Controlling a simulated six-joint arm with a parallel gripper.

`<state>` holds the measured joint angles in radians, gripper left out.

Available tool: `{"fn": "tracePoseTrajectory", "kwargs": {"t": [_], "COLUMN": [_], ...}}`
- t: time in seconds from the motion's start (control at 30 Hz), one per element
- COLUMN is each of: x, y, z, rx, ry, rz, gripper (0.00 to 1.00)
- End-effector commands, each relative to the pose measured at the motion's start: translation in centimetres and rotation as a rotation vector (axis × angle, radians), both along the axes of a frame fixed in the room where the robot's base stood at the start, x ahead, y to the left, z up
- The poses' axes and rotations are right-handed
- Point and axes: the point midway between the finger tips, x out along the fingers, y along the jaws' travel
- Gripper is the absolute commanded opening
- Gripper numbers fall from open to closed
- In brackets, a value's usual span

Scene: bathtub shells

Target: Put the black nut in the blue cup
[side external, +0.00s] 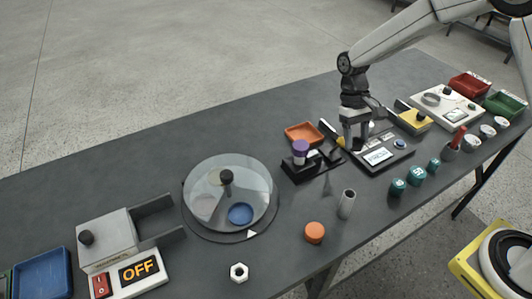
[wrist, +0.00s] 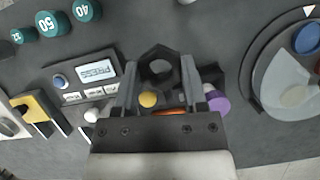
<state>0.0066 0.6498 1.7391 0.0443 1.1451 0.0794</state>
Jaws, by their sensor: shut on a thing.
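My gripper (side external: 356,143) is above the grey device with a screen, right of the turntable. In the wrist view its two fingers (wrist: 158,88) are shut on the black nut (wrist: 144,62), a dark hexagonal ring with its hole facing the camera. I cannot make the nut out clearly in the side view. The blue cup (side external: 240,214) is a round blue dish on the turntable, under a clear round cover. It also shows at the right edge of the wrist view (wrist: 306,38). The gripper is well apart from it.
The turntable cover (side external: 205,178) has a black knob. A purple-topped item (side external: 300,150) on a black stand and an orange tray (side external: 304,133) lie between it and my gripper. A metal tube (side external: 347,204), orange cap (side external: 314,232) and white nut (side external: 239,272) stand near the front edge.

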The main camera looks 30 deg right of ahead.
Motion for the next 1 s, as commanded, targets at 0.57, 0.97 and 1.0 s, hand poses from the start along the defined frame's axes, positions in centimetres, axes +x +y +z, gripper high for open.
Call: {"fn": "tracePoseTrajectory", "kwargs": {"t": [0.57, 0.97, 1.0], "x": [-1.1, -1.8, -1.9], "y": [0.3, 6.8, 7.7], "z": [0.4, -0.3, -0.3], "rx": [0.001, 0.001, 0.001], "ry": [-0.002, 0.0, -0.001], "rz": [0.084, -0.228, -0.277], "gripper": [0.0, 0.0, 0.0]}}
